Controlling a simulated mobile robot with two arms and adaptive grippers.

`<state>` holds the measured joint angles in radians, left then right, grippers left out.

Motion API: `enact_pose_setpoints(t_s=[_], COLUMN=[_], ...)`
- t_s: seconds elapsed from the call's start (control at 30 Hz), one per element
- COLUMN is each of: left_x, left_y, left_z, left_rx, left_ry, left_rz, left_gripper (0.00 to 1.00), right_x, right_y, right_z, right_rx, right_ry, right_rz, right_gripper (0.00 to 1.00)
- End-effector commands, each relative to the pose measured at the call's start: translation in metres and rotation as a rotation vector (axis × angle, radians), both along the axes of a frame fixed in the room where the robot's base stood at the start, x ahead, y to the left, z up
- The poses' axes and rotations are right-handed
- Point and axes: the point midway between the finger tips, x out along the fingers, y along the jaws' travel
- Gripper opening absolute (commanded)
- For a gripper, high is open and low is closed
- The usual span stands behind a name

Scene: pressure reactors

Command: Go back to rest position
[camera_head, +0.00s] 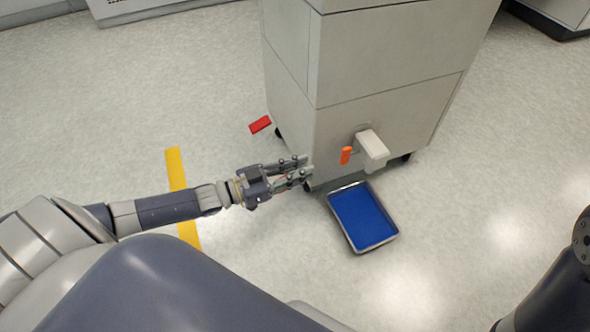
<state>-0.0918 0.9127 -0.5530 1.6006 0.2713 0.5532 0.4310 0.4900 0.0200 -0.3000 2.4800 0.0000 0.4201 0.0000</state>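My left gripper (303,170) reaches in from the left, low beside the front left corner of a grey cabinet (385,60). Its fingers point right and appear apart, with nothing clearly held between them. I cannot tell whether the fingertips touch the cabinet. My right arm shows only in part at the lower right edge; its gripper is out of view.
An orange-handled valve (346,155) and a white spout (371,145) stick out of the cabinet front. A blue-bottomed tray (391,237) lies on the floor below. A red pedal-like piece (260,125) juts out at left. A yellow stripe (176,168) marks the open floor.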

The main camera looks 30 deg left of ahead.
Motion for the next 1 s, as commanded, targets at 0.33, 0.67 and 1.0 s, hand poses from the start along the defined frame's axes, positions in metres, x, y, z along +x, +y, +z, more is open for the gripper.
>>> enact_pose_setpoints(t_s=[0.33,0.67,1.0], left_x=[-0.01,-0.01,-0.029], left_y=[0.008,0.008,-0.067], left_z=[0.0,0.0,0.087], left_rx=[0.0,0.0,-0.149], left_ry=[0.0,0.0,-0.159], left_rz=[0.0,0.0,-0.061], left_gripper=[0.19,0.19,0.19], right_x=[0.0,0.0,0.021], right_y=[0.0,0.0,-0.001], right_z=[0.0,0.0,0.0], right_rx=[0.0,0.0,0.003], right_ry=[0.0,0.0,0.08], right_rz=[0.0,0.0,0.003], right_gripper=[0.25,0.25,0.25])
